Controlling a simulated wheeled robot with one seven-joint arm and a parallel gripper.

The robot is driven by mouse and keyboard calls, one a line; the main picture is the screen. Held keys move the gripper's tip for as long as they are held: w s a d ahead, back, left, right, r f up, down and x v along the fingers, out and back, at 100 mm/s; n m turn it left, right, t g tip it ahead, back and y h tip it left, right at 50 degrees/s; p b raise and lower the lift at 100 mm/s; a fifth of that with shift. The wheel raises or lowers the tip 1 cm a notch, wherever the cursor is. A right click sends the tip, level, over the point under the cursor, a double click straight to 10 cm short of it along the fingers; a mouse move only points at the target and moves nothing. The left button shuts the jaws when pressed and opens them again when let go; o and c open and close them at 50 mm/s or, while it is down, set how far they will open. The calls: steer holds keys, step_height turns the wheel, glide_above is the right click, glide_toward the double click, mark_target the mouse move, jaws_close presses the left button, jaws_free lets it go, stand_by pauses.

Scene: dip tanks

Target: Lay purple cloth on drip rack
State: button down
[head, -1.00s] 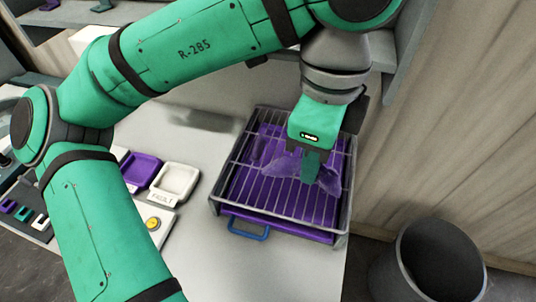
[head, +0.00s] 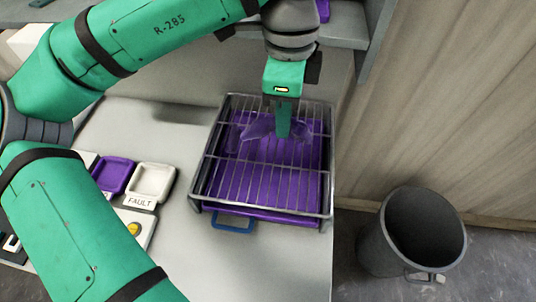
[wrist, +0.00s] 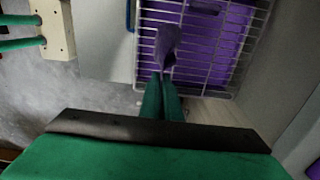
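The drip rack (head: 203,172) is a grey wire grid on a frame, standing on the pale counter above a purple tray (head: 262,212). My gripper (head: 283,134) is over the far part of the rack, pointing down. The purple cloth (head: 258,129) is at its fingertips, bunched and spreading to both sides. In the wrist view the two green fingers (wrist: 162,78) are closed together, with the cloth (wrist: 167,45) at their tips over the wires. I cannot tell how much of the cloth touches the wires, as its purple blends with the tray below.
A purple dish (head: 113,175) and a white dish (head: 152,180) marked FAULT sit left of the rack. A yellow button (head: 133,229) is in front of them. A dark bin (head: 416,240) stands on the floor at the right. A shelf (head: 345,38) overhangs behind.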

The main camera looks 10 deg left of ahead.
steer(key=w+d+f, duration=0.3)
steer(key=w+f, duration=0.4)
steer(key=f, duration=0.3)
steer(key=c, duration=1.3)
jaws_free()
steer(key=shift+s+a, duration=0.1)
steer(key=shift+s, duration=0.05)
steer(key=shift+r, duration=0.1)
step_height(320, 180, up, 11)
steer(key=shift+f, duration=0.15)
